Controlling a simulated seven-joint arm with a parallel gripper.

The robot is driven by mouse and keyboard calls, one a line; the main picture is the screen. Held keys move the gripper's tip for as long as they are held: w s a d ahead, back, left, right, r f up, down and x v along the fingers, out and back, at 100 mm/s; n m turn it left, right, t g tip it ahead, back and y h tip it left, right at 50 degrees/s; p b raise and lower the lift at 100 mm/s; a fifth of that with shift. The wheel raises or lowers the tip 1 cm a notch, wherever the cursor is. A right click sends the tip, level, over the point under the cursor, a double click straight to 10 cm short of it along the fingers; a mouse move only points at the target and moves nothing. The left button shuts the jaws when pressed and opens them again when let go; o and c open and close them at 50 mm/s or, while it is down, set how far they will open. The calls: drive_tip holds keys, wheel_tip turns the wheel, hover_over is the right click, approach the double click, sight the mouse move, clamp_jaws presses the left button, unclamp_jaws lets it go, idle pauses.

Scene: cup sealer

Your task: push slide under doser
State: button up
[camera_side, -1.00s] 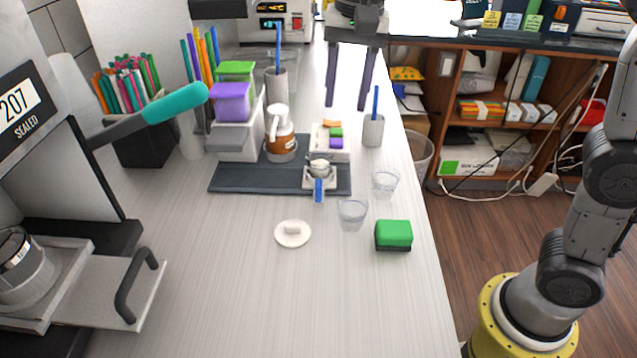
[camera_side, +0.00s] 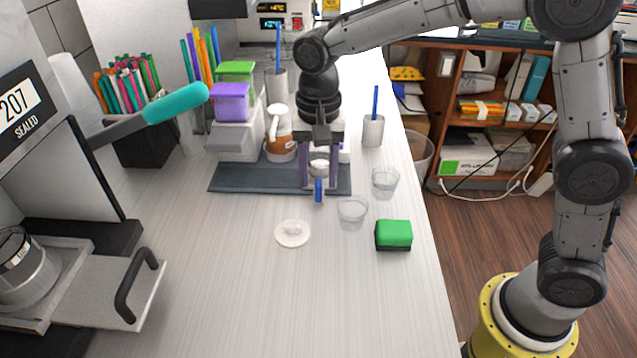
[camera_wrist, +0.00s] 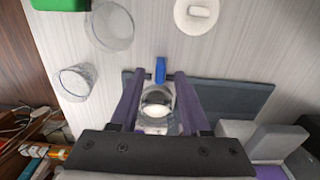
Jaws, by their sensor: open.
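The slide (camera_side: 319,192) is a small pale piece with a blue handle on the near edge of the dark mat (camera_side: 240,178). Its blue handle (camera_wrist: 160,70) also shows in the wrist view, with a round clear cup (camera_wrist: 156,98) behind it. My gripper (camera_side: 319,186) is open and points down, one purple finger on each side of the slide. In the wrist view my gripper (camera_wrist: 157,76) has its fingers spread around the cup, with no clear contact. A white unit with purple (camera_side: 230,102) and green (camera_side: 236,71) boxes stands at the left; I cannot tell whether it is the doser.
A brown-and-white jug (camera_side: 279,148) stands left of my gripper. Two clear glasses (camera_side: 352,210) (camera_side: 385,180), a green sponge (camera_side: 394,233) and a white dish (camera_side: 292,234) are at the front. A sealing machine (camera_side: 60,200) fills the left side.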

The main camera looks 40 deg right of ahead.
drive_tip(key=shift+f, duration=1.35)
drive_tip(key=shift+c, duration=0.2)
clamp_jaws()
